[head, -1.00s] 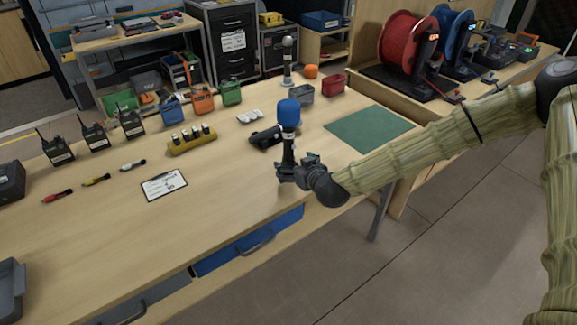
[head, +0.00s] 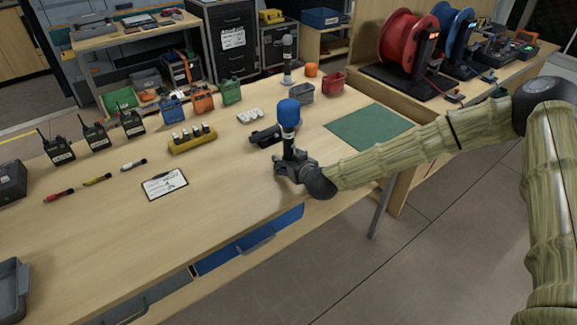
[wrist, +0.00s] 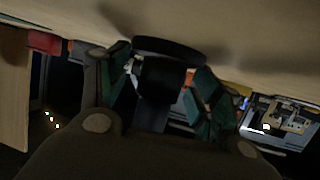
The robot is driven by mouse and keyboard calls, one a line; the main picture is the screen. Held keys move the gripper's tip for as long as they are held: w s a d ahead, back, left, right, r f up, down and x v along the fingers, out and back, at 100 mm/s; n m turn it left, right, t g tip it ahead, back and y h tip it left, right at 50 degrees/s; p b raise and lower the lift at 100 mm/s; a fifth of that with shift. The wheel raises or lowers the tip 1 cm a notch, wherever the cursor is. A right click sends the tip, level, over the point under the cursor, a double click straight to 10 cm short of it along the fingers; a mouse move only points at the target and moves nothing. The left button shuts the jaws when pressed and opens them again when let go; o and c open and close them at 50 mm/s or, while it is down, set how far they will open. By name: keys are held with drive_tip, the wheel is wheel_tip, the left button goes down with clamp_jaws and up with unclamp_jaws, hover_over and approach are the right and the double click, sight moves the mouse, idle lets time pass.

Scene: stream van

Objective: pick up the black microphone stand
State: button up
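The black microphone stand (head: 288,147) stands upright near the front edge of the wooden table, with a blue foam-topped microphone (head: 289,112) on it. My gripper (head: 287,170) is low at the stand, its fingers around the lower stem. In the wrist view, which is upside down, the dark stem (wrist: 158,80) shows between my gripper's two teal-padded fingers (wrist: 162,85). Slim gaps seem to show beside the stem, so the fingers look open. The stand's round black base (wrist: 168,46) is close to the tabletop. My gripper mostly hides the base in the head view.
A black device (head: 265,135) lies just behind the stand. A clipboard (head: 165,184) is to the left, a yellow battery holder (head: 192,143) behind it. A green mat (head: 368,127) lies right. A second, grey microphone stand (head: 287,75) stands farther back. The table front is clear.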

drive_tip(key=c, duration=0.3)
drive_tip(key=shift+c, duration=0.5)
drive_tip(key=shift+r, duration=0.15)
